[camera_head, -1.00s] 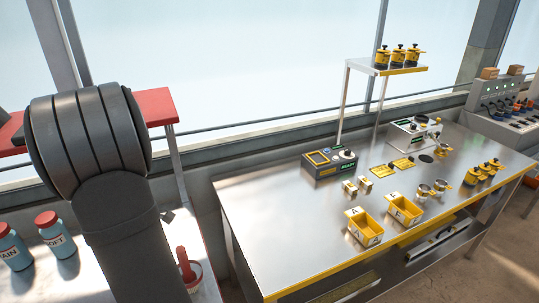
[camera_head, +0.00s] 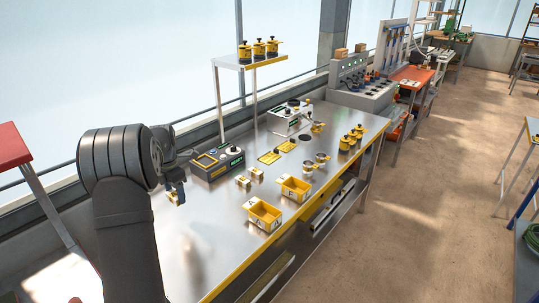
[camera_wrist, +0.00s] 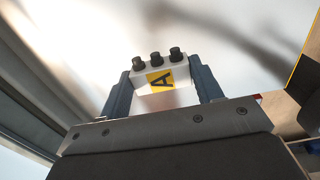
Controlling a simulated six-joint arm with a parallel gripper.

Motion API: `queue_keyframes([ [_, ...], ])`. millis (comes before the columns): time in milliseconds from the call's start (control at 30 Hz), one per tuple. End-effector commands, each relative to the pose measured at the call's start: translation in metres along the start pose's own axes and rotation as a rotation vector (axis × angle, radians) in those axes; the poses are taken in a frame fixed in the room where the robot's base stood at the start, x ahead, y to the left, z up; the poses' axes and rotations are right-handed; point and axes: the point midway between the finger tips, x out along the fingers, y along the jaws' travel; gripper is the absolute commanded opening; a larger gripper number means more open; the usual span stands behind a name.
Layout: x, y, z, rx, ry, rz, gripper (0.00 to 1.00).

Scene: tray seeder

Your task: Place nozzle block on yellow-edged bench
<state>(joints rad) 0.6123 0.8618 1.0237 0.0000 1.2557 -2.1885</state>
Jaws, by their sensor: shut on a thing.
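My gripper (camera_wrist: 163,82) is shut on the nozzle block (camera_wrist: 147,73), a white block with a yellow label reading "A" and three dark nozzles on one edge. The block sits between the two dark blue fingers. In the head view my gripper (camera_head: 175,190) is at the left end of the yellow-edged bench (camera_head: 205,235), above its steel top. Only a small yellowish part of the block shows there. Whether the block touches the bench cannot be told from these views.
Two small white-and-yellow blocks (camera_head: 242,181) and two yellow bins (camera_head: 262,215) stand on the bench. A control box (camera_head: 218,163) is at its back edge, right of my gripper. The bench's near left part is clear. A red-topped table (camera_head: 12,148) is at left.

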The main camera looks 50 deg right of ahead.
Motion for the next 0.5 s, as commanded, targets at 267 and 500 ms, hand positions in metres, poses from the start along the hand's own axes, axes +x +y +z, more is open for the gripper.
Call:
queue_keyframes([
  [267, -0.007, -0.068, 0.137, 0.011, -0.001, 0.001, 0.34],
  [500, -0.011, -0.119, 0.201, 0.007, 0.000, 0.000, 0.34],
])
